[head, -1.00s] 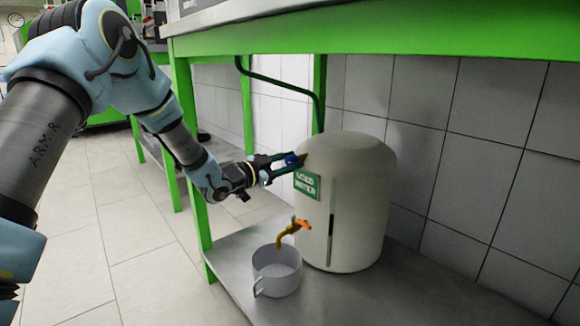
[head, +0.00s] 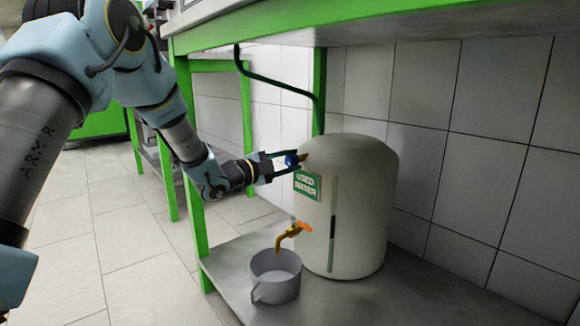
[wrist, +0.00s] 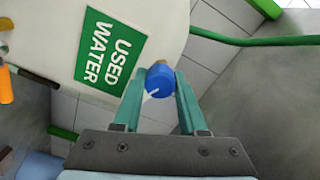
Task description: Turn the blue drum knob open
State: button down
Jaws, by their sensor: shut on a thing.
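The blue knob (head: 291,160) sits on a brass fitting at the upper left side of the cream drum (head: 350,205). My gripper (head: 288,160) reaches it from the left. In the wrist view the blue knob (wrist: 159,81) lies between the tips of my two teal fingers (wrist: 160,85), which are shut on it. A white line on the knob's face points to the lower left in that view. A green "USED WATER" label (head: 307,185) is on the drum just below the knob.
An orange-handled brass tap (head: 291,234) juts from the drum over a grey pot (head: 276,277) on the metal shelf (head: 400,300). A green pipe (head: 280,85) runs above. Green table legs (head: 195,180) stand left, with a tabletop edge overhead.

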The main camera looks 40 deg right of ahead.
dwell(0.3)
jog(key=shift+c, duration=2.2)
grip_release()
jog(key=a+p, duration=0.3)
jog(key=a, duration=0.8)
jog(key=shift+w, duration=0.3)
